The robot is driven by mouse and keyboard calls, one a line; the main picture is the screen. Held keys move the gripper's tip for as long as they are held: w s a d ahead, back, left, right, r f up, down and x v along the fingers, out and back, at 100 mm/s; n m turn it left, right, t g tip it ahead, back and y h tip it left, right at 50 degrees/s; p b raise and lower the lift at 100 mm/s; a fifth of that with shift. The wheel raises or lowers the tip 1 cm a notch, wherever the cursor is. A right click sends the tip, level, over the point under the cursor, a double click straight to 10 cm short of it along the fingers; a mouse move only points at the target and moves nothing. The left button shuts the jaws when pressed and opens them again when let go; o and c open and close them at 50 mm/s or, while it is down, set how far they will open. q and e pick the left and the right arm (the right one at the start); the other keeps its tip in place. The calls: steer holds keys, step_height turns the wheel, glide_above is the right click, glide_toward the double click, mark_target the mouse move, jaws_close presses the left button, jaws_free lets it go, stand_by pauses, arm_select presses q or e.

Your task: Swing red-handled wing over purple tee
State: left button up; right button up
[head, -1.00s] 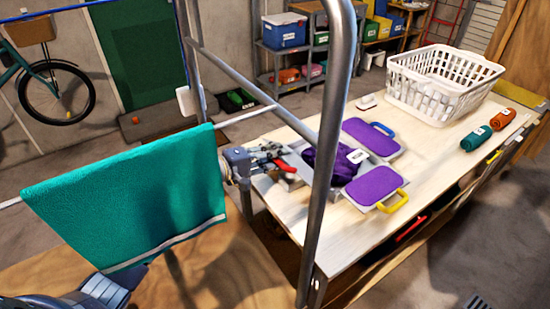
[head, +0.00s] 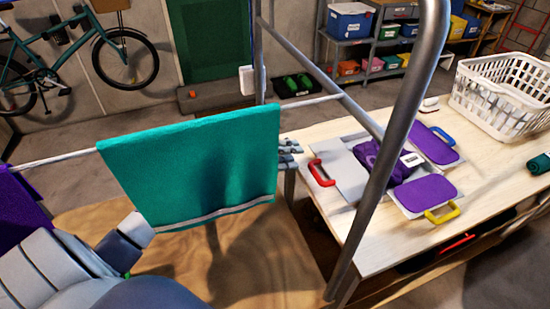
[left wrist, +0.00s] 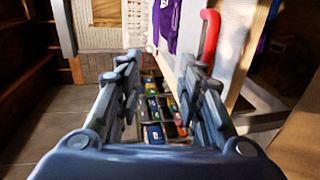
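The folding board lies on the wooden table. Its red-handled wing (head: 342,172) is a grey panel lying out flat to the left, with the red handle (head: 321,174) at its outer edge. The purple tee (head: 376,154), with a white tag, lies bunched on the board's middle. My left gripper (head: 290,147) is just left of the red handle, apart from it and partly hidden by a teal towel. In the left wrist view its fingers (left wrist: 160,65) are spread and empty. The red handle (left wrist: 209,35) shows beyond the right finger there. My right gripper is not in view.
The teal towel (head: 195,165) hangs on a white rod, in front of my left arm. A grey metal post (head: 392,150) crosses before the table. Purple pads with blue (head: 432,142) and yellow (head: 424,194) handles lie right of the tee. A white basket (head: 500,95) stands behind.

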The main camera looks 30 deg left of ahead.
arm_select(q)
steer(key=v, duration=0.3)
steer(key=shift+s+a+f, duration=0.25)
steer(key=shift+s, duration=0.15)
steer(key=shift+f, duration=0.1)
